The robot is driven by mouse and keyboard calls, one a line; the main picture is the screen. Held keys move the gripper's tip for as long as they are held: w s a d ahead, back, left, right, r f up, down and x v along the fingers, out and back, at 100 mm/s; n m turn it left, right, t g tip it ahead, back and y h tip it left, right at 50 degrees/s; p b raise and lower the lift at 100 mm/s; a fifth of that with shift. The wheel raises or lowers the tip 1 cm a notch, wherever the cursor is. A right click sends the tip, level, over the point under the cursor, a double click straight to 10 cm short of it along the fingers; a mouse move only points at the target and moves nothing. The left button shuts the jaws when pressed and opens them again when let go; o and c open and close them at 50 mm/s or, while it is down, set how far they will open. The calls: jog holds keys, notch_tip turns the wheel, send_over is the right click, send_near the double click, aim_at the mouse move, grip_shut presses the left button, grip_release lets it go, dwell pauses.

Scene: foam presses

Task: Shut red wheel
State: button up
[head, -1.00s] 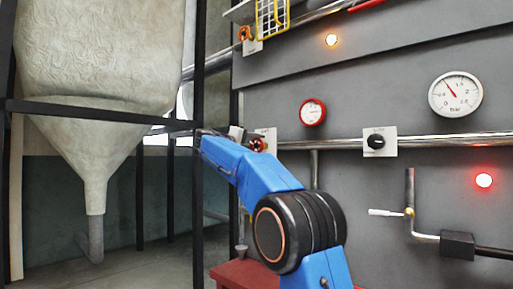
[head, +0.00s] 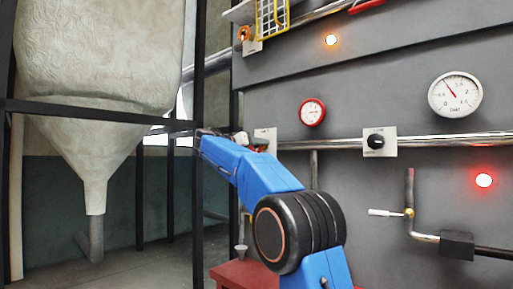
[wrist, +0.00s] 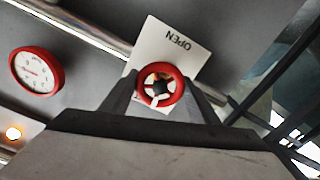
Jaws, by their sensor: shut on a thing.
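In the head view my blue arm reaches toward the white plate (head: 266,134) on the grey wall, and the wheel is mostly hidden there by the end of my arm.
A horizontal pipe (head: 460,140) runs along the wall past a black knob (head: 376,142). A red-rimmed gauge (head: 312,112) sits above it. A white-handled valve (head: 386,212) and a red lamp (head: 484,180) are at right. A hopper (head: 95,60) in a dark frame stands left.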

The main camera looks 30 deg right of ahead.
jog(key=shift+f+m, duration=0.1)
jog(key=shift+m, duration=0.7)
jog(key=o, duration=1.1)
jog(key=shift+c, duration=0.2)
jog(key=shift+a, duration=0.15)
jog(key=v, duration=1.7)
jog(key=shift+a, duration=0.1)
jog(key=shift+s, duration=0.1)
